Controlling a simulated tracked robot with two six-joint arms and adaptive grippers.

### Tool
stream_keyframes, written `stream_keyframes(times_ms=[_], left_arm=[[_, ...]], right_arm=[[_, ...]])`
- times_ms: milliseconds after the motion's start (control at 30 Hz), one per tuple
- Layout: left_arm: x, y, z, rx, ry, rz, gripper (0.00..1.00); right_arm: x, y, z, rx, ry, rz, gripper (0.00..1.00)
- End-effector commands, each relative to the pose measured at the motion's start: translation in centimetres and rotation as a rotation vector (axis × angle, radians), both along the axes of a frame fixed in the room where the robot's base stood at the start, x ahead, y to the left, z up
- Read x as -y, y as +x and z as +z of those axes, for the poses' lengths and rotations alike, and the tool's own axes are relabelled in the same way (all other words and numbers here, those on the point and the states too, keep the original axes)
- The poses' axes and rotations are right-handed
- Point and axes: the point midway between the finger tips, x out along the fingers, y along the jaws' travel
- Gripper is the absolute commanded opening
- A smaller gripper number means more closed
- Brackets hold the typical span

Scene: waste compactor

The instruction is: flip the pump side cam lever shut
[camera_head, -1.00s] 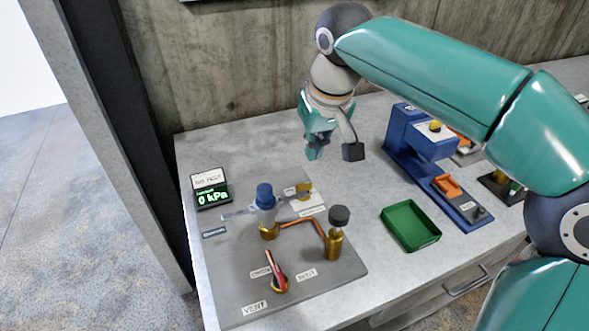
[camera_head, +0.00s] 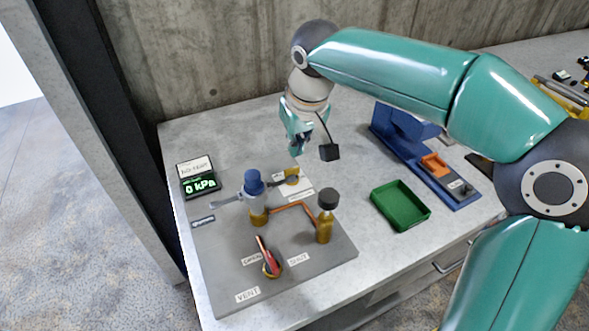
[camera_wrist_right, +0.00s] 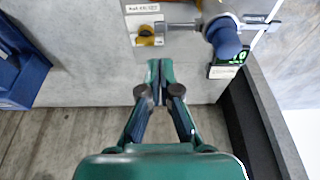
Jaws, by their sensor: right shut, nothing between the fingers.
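The blue-capped coupling (camera_head: 254,185) stands upright on a brass fitting on the grey panel (camera_head: 215,260). One grey cam lever (camera_head: 226,202) sticks out on its left; another (camera_head: 273,182) reaches right toward a brass part (camera_head: 291,176). The labels are too small to tell which is the pump side. The wrist view shows the coupling (camera_wrist_right: 225,38) with levers out on both sides, one (camera_wrist_right: 180,26) toward the brass part (camera_wrist_right: 147,36). My right gripper (camera_head: 297,150) is shut and empty, above the counter behind the panel, apart from the levers. Its fingertips (camera_wrist_right: 160,68) meet in the wrist view. My left gripper is not in view.
A gauge display (camera_head: 199,180) reading 0 kPa stands left. A red-handled valve (camera_head: 267,258) and a dark-capped brass post (camera_head: 326,215) stand on the panel. A green tray (camera_head: 400,205) and a blue press (camera_head: 415,150) are to the right. The concrete wall is behind.

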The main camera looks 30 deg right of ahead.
Motion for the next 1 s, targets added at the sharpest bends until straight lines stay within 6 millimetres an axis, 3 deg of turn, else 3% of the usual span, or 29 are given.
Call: stream_keyframes(times_ms=[200,433,1000], left_arm=[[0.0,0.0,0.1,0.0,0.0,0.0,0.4],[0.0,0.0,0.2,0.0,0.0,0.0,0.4],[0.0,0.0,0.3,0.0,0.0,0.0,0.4]], right_arm=[[0.1,1.2,-4.4,-0.004,-0.001,0.001,0.0],[0.0,1.3,-7.4,-0.003,-0.001,0.003,0.0],[-0.1,1.4,-8.2,0.0,0.005,0.006,0.0]])
